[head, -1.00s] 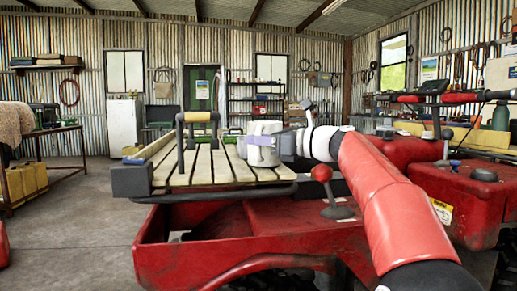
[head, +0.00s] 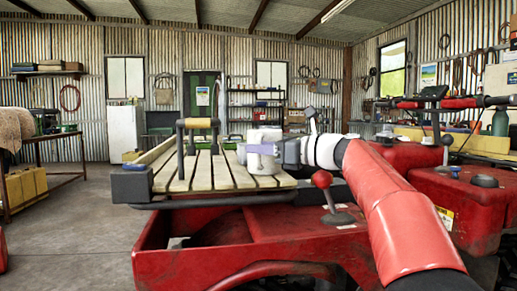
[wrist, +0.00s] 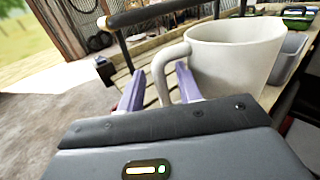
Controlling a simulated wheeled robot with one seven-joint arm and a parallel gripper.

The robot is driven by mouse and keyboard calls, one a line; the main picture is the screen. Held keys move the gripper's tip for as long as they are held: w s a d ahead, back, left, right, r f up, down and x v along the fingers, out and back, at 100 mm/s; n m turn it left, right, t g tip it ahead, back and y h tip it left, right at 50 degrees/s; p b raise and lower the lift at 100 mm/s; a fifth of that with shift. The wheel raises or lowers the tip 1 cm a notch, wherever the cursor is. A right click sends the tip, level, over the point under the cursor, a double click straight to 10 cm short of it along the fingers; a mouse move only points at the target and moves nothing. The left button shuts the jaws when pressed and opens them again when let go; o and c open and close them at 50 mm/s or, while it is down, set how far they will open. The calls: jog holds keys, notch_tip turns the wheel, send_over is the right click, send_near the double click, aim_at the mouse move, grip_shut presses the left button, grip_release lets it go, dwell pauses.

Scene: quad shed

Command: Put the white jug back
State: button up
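The white jug (head: 262,164) stands upright on the slatted wooden rack (head: 227,178) of the red quad, near the rack's right end. In the wrist view the jug (wrist: 235,60) is at the upper right, with its handle (wrist: 163,68) pointing left towards my gripper. My gripper (wrist: 160,85) has its two purple fingers apart. The handle lies between them, closer to the right finger, with a gap on the left. In the head view my gripper (head: 264,149) reaches in from the right, and a purple finger crosses in front of the jug.
A wooden-topped grab bar (head: 198,123) stands on the rack left of the jug. A red-knobbed lever (head: 321,180) rises from the quad below my arm. In the wrist view a grey container (wrist: 287,58) is right of the jug. Open floor (head: 80,235) lies to the left.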

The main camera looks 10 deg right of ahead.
jog(key=v, duration=1.1)
jog(key=s+a+f+n+g+h, duration=0.2)
jog(key=s+a+f+n+h, duration=0.3)
jog(key=f, duration=0.4)
jog(key=s+a+f+n+g+h, duration=0.25)
jog(key=s+a+f+n, duration=0.25)
jog(key=s+a+f, duration=0.3)
jog(key=s+d+f+n+h, duration=0.2)
jog(key=s+f+n+h, duration=0.1)
jog(key=s+f+n, duration=0.4)
jog(key=s+d+f+n+h, duration=0.3)
jog(key=s+f+n, duration=0.5)
jog(key=f, duration=0.4)
jog(key=shift+d+g+h, duration=0.3)
jog(key=shift+g+h, duration=0.05)
jog(key=shift+h, duration=0.1)
